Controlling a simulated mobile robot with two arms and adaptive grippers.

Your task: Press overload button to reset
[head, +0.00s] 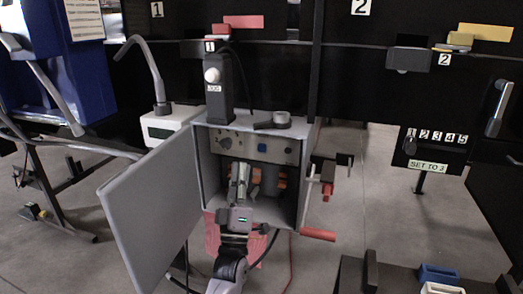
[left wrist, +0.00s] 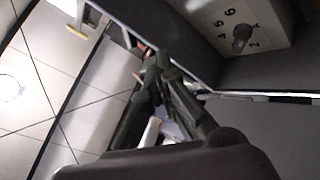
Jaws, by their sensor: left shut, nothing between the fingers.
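An open grey electrical box (head: 305,175) stands in the middle of the head view, its door (head: 150,215) swung out to the left. Inside at the top is a control panel (head: 290,152) with small knobs and a small blue part (head: 262,147). I cannot tell which part is the overload button. My left gripper (head: 240,166) is inside the box opening, just in front of the panel's lower part. Its fingers are shut and empty. The left wrist view shows the closed fingers (left wrist: 158,66) and a numbered dial (left wrist: 241,38) at upper right. I cannot tell whether the fingertips touch anything.
Orange parts (head: 280,182) sit inside the box behind the gripper. A lever with a red handle (head: 318,234) sticks out at the box's right. A black post with a white knob (head: 212,75) stands on top.

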